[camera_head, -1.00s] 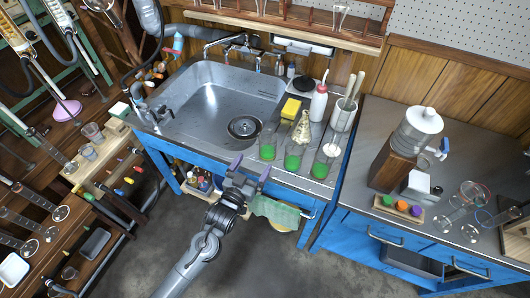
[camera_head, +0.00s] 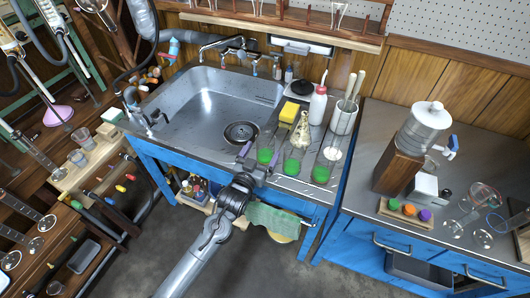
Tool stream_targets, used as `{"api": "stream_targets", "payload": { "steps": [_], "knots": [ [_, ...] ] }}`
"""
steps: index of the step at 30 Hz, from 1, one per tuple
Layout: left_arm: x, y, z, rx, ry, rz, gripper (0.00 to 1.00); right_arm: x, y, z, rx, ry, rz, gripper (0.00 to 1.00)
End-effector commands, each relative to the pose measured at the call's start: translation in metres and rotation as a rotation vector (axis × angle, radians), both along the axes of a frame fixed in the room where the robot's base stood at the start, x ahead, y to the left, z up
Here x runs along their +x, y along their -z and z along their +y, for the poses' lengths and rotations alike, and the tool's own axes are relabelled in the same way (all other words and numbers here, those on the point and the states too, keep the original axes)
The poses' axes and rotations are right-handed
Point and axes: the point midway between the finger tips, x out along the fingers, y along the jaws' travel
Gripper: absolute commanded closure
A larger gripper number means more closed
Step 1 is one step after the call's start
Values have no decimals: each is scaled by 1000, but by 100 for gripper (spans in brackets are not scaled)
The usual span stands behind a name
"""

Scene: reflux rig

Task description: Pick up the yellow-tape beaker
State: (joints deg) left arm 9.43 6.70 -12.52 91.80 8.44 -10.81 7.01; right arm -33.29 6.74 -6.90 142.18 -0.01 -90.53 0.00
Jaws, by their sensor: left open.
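Three clear glass beakers with green liquid stand in a row on the counter right of the sink: a left one (camera_head: 265,153), a middle one (camera_head: 292,160) and a right one (camera_head: 321,172). I cannot make out yellow tape on any of them, so I cannot tell which is the yellow-tape beaker. My left gripper (camera_head: 256,159) is open at the counter's front edge, with its fingers pointing toward the left beaker. It looks empty; whether a finger touches the glass cannot be told. My right gripper is not in view.
Behind the beakers are a yellow sponge (camera_head: 289,110), a white bottle (camera_head: 318,106) and a utensil holder (camera_head: 343,118). The sink (camera_head: 205,112) is to the left. A green towel (camera_head: 275,218) hangs in front. More glassware (camera_head: 483,196) lies on the right counter.

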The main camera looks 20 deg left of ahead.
Motion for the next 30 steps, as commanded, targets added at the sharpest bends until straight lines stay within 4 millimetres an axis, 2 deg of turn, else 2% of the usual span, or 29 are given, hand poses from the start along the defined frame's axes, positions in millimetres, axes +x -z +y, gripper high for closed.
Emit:
{"api": "stream_targets", "payload": {
  "steps": [1,7,17,28,30],
  "knots": [
    [8,4,-1,0,0,-2,5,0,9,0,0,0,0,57],
    [28,3,-1,0,1,-2,5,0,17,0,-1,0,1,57],
    [32,2,-1,0,1,-1,7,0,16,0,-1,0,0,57],
    [32,2,-1,0,1,-1,64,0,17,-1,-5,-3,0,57],
    [32,1,-1,0,0,-2,65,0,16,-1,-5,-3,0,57]
  ]
}}
